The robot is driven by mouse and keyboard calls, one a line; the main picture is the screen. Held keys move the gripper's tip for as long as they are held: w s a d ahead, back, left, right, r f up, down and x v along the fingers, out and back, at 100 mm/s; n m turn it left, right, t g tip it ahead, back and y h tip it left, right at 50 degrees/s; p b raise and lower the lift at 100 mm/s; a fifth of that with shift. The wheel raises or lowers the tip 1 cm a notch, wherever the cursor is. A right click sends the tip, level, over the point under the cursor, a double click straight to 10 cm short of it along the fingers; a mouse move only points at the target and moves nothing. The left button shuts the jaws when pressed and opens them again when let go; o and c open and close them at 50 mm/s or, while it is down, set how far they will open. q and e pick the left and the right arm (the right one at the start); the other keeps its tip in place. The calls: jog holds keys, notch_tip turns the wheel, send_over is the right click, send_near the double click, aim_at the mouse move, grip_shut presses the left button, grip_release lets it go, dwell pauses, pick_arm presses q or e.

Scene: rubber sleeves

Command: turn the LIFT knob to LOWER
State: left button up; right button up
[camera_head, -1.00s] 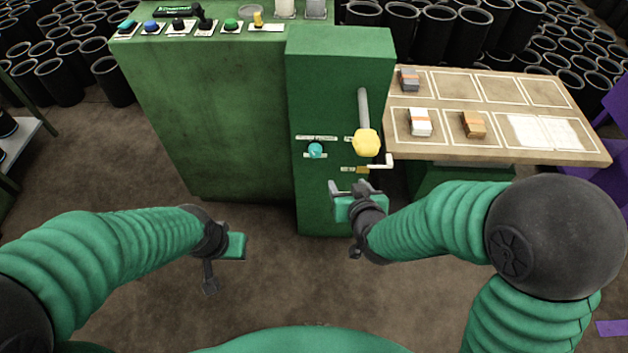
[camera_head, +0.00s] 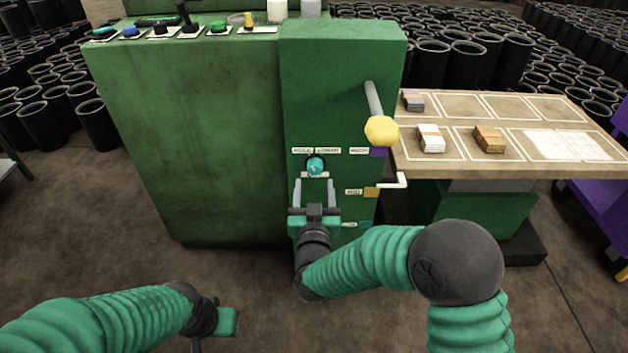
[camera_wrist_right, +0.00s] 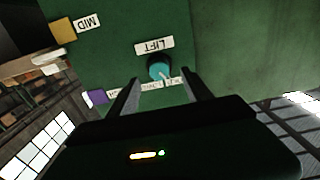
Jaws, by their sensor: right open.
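The LIFT knob (camera_head: 316,167) is a round teal knob on the front of the green cabinet. It also shows in the right wrist view (camera_wrist_right: 158,66), upside down, with the LIFT label (camera_wrist_right: 154,45) by it. HOLD (camera_head: 302,151) and LOWER (camera_head: 328,151) labels sit above it in the head view. A pale mark on the knob faces these labels, but I cannot tell which one. My right gripper (camera_head: 315,184) is open, its two fingers just below and either side of the knob, apparently not touching. My left gripper (camera_head: 228,321) is low at the left, away from the cabinet.
A yellow-knobbed lever (camera_head: 382,130) and a white crank handle (camera_head: 392,181) stick out right of the knob. A wooden table (camera_head: 480,169) with several small stacks stands at the right. Buttons line the console top (camera_head: 190,31). The floor before the cabinet is clear.

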aim_at(315, 172)
jog(key=w+b, duration=0.1)
jog(key=w, duration=0.4)
jog(key=shift+d+f, duration=0.1)
jog(key=shift+d, duration=0.05)
jog(key=shift+w, duration=0.35)
grip_shut()
